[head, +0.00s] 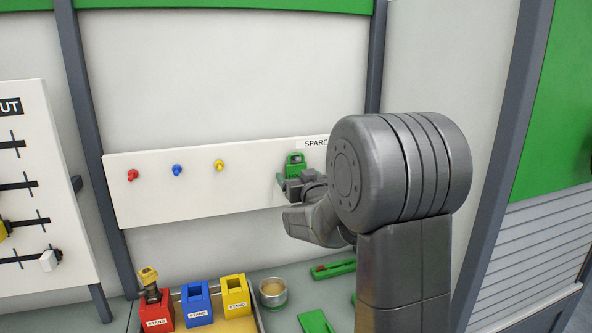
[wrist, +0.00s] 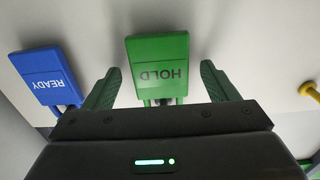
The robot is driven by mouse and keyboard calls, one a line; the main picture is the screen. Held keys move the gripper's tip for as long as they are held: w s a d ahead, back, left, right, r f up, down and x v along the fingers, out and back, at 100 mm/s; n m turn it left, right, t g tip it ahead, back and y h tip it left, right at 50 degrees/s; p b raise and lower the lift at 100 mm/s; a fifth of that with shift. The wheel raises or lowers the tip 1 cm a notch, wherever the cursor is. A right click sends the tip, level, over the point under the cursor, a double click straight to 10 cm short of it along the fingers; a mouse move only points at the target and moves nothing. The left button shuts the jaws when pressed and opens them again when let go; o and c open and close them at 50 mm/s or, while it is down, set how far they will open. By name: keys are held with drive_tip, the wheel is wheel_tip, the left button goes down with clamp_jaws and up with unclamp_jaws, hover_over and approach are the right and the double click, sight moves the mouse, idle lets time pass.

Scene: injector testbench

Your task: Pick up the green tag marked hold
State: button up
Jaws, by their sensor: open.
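The green tag marked HOLD (wrist: 157,52) hangs against the white board in the wrist view, its lettering upside down. My gripper (wrist: 160,75) is open, with one green finger on each side of the tag's lower part in the picture. The tag is between the fingers, with a gap on both sides. In the head view a green piece (head: 295,160), seemingly the tag, shows at my gripper (head: 291,184), by the SPARE label (head: 316,143). My arm hides the board's right part there.
A blue READY tag (wrist: 48,76) hangs close beside one finger; a yellow peg (wrist: 307,89) is on the other side. Red (head: 132,175), blue (head: 177,170) and yellow (head: 219,165) pegs line the board. Coloured stands (head: 197,304) and a round cup (head: 273,293) are below.

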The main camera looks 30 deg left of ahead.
drive_tip(key=shift+w+a, duration=0.15)
drive_tip(key=shift+c, duration=0.4)
drive_tip(key=c, duration=1)
drive_tip(key=shift+r+b, duration=0.2)
drive_tip(key=shift+b, duration=0.35)
drive_tip(key=shift+r+b+v, duration=0.1)
drive_tip(key=shift+b+v, duration=1.05)
drive_tip(key=shift+v, duration=3.35)
drive_tip(key=shift+r+b+v, duration=0.15)
drive_tip(key=shift+b+v, duration=0.95)
drive_tip(key=shift+v, duration=3.45)
